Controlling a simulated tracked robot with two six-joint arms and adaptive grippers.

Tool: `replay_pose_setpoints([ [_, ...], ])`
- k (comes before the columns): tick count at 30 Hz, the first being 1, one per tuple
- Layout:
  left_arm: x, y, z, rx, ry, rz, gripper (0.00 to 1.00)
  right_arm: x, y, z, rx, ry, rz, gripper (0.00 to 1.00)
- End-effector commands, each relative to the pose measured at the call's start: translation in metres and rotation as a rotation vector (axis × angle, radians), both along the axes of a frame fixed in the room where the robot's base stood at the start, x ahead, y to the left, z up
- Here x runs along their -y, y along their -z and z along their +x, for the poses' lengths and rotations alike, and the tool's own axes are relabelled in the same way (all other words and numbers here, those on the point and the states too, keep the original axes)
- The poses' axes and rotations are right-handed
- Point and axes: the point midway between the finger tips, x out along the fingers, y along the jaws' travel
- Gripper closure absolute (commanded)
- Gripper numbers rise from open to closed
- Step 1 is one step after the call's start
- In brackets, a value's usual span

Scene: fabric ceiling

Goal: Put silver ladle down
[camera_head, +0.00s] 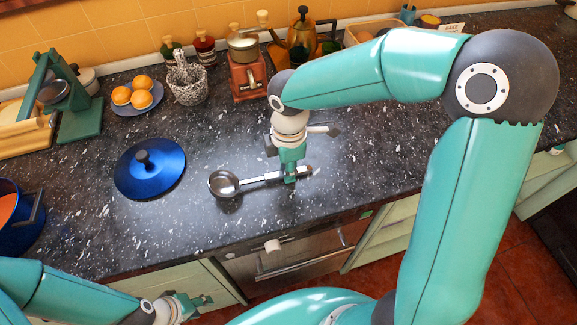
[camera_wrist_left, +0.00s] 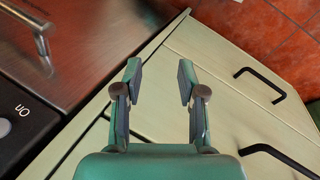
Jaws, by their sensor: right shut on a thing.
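The silver ladle (camera_head: 225,183) is at the middle of the dark speckled counter, its bowl to the left and its handle running right. My right gripper (camera_head: 291,178) points down and is shut on the ladle's handle near its right end. The ladle is at or just above the counter; I cannot tell if it touches. My left gripper (camera_head: 197,301) is low in front of the counter, by the cabinet fronts. In the left wrist view its two fingers (camera_wrist_left: 158,85) are apart with nothing between them.
A blue lid (camera_head: 165,171) lies left of the ladle, with a blue pot (camera_head: 32,232) at the left edge. A plate of oranges (camera_head: 124,108), a speckled mortar (camera_head: 187,84) and a coffee grinder (camera_head: 246,75) stand behind. The counter around the ladle is clear.

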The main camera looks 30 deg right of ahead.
Motion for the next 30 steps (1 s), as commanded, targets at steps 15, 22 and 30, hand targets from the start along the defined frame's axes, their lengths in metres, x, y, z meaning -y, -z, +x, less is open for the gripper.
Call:
replay_pose_setpoints([
  [15,0.0,0.001,0.0,0.0,0.0,0.0,0.6,0.0,0.001,0.0,-0.001,-0.001,0.0,0.51],
  [22,0.0,0.0,0.0,0.0,0.0,0.0,0.6,0.0,-0.01,0.001,0.002,0.0,0.0,0.51],
  [30,0.0,0.0,0.0,0.0,0.0,0.0,0.6,0.0,-0.058,0.001,0.005,0.0,0.001,0.51],
])
